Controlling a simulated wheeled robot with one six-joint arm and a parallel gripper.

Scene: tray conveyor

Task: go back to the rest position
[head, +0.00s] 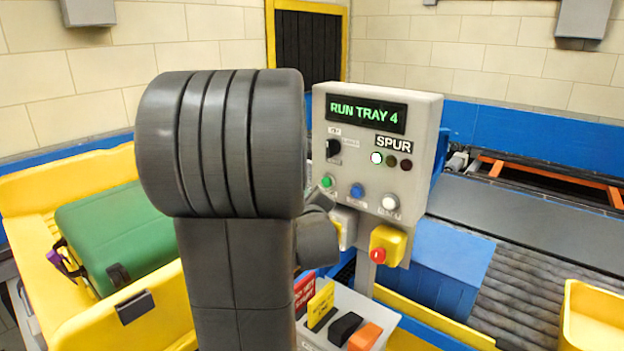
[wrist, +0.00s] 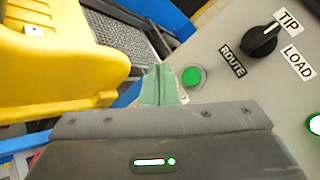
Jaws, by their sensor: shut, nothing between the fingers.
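My gripper (wrist: 160,75) is shut and empty in the wrist view. Its fingertips are just left of the green button (wrist: 191,77) on the grey control panel (wrist: 215,30); I cannot tell whether they touch the panel. In the head view my arm covers much of the middle, and the gripper's tips are not clear. The panel (head: 433,125) stands behind the arm. Its display (head: 366,113) reads "RUN TRAY 4". The black knob (wrist: 259,40) has its white mark toward TIP. Green (head: 326,182), blue (head: 357,190) and white (head: 390,202) buttons sit below the display.
A red stop button (head: 377,255) on a yellow box is low on the panel. A yellow tray (head: 30,190) with a green suitcase (head: 120,237) is at left. A conveyor (head: 535,285) and another yellow tray (head: 597,300) are at right. A card and switch box (head: 345,305) stands in front.

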